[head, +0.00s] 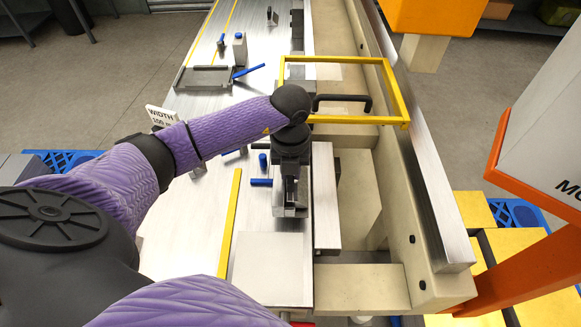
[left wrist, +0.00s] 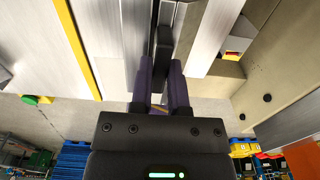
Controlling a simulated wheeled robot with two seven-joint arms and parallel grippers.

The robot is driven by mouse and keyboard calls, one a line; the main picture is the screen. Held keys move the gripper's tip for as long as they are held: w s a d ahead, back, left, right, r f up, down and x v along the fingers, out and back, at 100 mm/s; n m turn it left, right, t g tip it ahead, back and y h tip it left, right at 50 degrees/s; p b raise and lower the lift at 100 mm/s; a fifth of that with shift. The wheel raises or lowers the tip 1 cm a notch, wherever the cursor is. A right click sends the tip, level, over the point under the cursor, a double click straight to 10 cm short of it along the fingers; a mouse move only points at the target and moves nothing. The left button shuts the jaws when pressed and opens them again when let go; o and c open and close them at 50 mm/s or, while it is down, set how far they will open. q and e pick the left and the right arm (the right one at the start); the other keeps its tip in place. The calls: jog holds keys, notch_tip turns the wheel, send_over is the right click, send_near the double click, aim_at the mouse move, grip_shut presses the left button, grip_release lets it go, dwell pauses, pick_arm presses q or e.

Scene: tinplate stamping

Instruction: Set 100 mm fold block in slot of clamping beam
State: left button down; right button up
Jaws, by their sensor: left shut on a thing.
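My left gripper (head: 291,183) points down over the right side of the steel work surface. In the left wrist view its two fingers (left wrist: 160,95) are shut on a narrow dark part, which I take to be the fold block (left wrist: 162,45). In the head view a grey metal block (head: 290,210) shows just below the fingers, partly hidden by them. It stands beside the long steel bar of what looks like the clamping beam (head: 326,205). The slot is hidden under the gripper, so I cannot tell whether the block is seated. My right gripper is not in view.
A yellow guard frame (head: 397,92) with a black handle (head: 343,98) stands beyond the gripper. A square sheet (head: 269,268) lies in front. A yellow strip (head: 230,222), blue-ended parts (head: 262,162), a tray (head: 205,77) and a width sign (head: 161,117) are to the left.

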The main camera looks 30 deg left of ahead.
pick_arm(q)
jog(key=c, duration=0.5)
grip_release()
jog(key=shift+c, duration=0.2)
notch_tip(320, 180, up, 10)
jog(key=p, duration=0.1)
